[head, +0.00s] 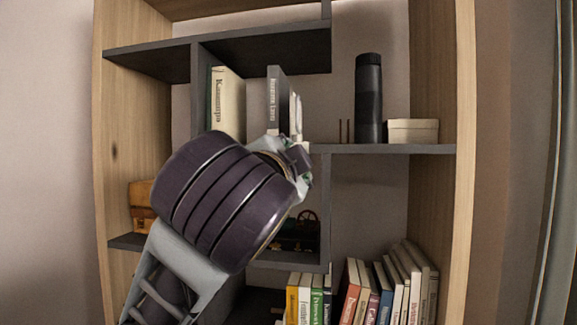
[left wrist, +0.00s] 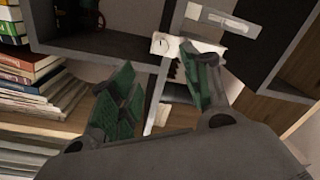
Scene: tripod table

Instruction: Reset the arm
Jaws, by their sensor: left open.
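My left arm comes in from the lower left in the head view, its large dark wrist link covering the middle of the shelf unit. My left gripper (head: 298,165) is small and partly hidden behind that link, just below the upright books. In the left wrist view the same gripper (left wrist: 158,66) has its two green-padded fingers spread apart. No object is clearly held. A white item (left wrist: 172,46) shows beyond and between the fingers; whether a finger touches it I cannot tell. My right gripper is in neither view.
The shelf unit (head: 463,190) has wooden sides and dark boards. A cream book (head: 228,100) and a grey book (head: 275,98) stand upright. A black bottle (head: 368,98) and a cream box (head: 412,131) stand right. Several books (head: 400,285) fill the lower shelf. An orange-brown box (head: 141,205) sits left.

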